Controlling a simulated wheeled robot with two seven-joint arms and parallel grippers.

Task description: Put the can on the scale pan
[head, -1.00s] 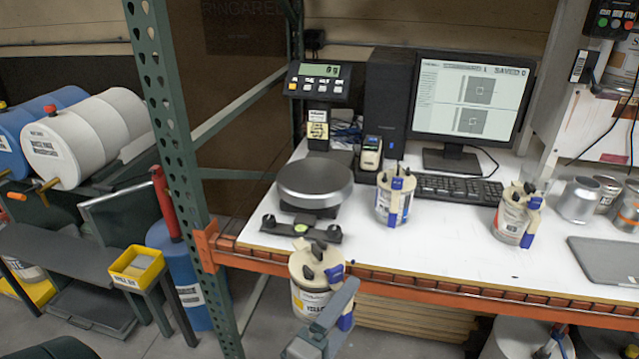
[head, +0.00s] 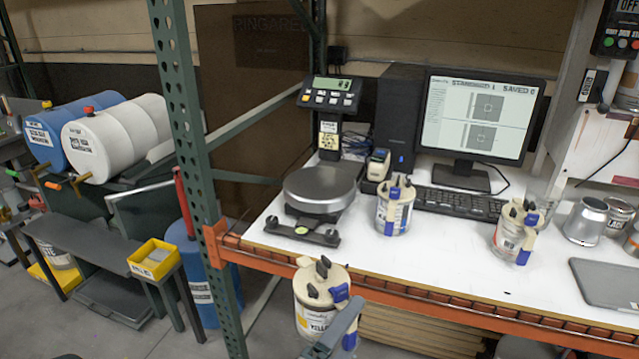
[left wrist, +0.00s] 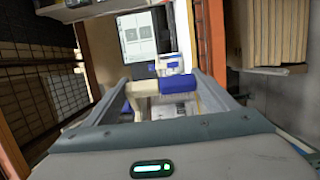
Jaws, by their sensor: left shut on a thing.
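The can (head: 320,302) is white with a yellow label, a cream lid with dark knobs, and a blue-and-cream handle. It hangs upright in front of the bench's orange front beam. My left gripper (head: 346,325) is shut on its handle from the front right; in the left wrist view the handle (left wrist: 178,85) sits between the two fingers. The scale pan (head: 319,187) is a bare round grey disc on the white bench, behind and above the can in the picture. My right gripper is not in view.
Similar cans stand on the bench (head: 455,250), one right of the pan (head: 394,210), one farther right (head: 514,235). The scale display (head: 332,92) stands behind the pan. A green rack post (head: 188,160) rises left of the bench. A monitor (head: 474,118) and keyboard (head: 458,205) are behind.

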